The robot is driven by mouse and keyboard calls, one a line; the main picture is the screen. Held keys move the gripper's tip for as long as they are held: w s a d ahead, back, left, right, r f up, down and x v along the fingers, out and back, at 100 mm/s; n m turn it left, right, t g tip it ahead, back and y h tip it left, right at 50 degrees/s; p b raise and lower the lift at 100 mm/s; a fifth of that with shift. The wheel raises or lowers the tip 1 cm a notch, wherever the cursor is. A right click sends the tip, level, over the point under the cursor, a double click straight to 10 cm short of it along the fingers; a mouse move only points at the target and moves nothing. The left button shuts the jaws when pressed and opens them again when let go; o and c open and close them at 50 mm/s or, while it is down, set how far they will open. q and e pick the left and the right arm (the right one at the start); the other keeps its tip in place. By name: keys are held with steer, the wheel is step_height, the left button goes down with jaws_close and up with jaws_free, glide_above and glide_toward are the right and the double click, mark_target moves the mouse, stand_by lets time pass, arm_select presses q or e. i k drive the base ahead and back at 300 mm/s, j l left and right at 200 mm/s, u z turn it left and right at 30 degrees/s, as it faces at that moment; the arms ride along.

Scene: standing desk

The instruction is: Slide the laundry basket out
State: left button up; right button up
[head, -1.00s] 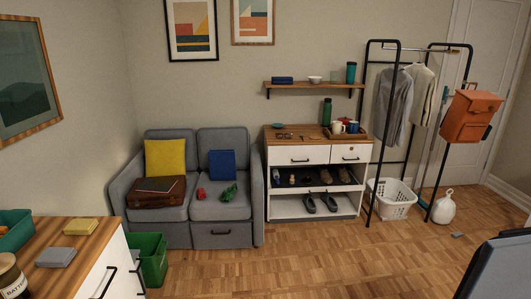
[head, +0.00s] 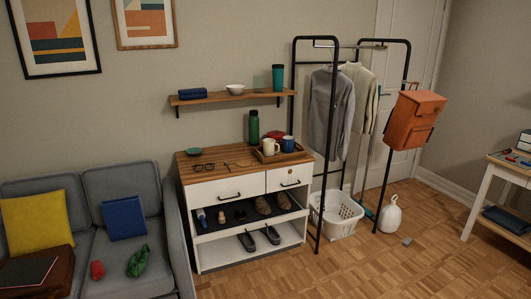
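The white laundry basket (head: 336,216) stands on the floor under the clothes rack, in the right half of the head view. It is empty as far as I can see, with slotted sides. The rack's black front post (head: 318,170) passes in front of its left side. Neither of my grippers shows in the head view.
The black rack carries a grey sweater (head: 330,115), a cream garment (head: 362,98) and an orange backpack (head: 412,120). A white cabinet (head: 215,240) stands left. The front floor is clear.

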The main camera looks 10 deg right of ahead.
mark_target(334, 227)
steer(key=i+l+z, duration=0.1)
steer(key=i+z, duration=0.3)
steer(key=i, duration=0.25)
steer(key=i+z, duration=0.35)
steer(key=i, duration=0.25)
steer(key=i+j+z, duration=0.4)
steer(key=i, duration=0.2)
steer(key=i+l, duration=0.15)
steer(key=i, duration=0.3)
steer(key=i+l, duration=0.2)
steer(key=i, duration=0.3)
steer(key=i+l, duration=0.15)
steer(key=i, duration=0.3)
steer(key=i+l, duration=0.15)
steer(key=i, duration=0.35)
steer(key=i+l+u, duration=0.5)
steer(key=i+l, duration=0.05)
steer(key=i, duration=0.1)
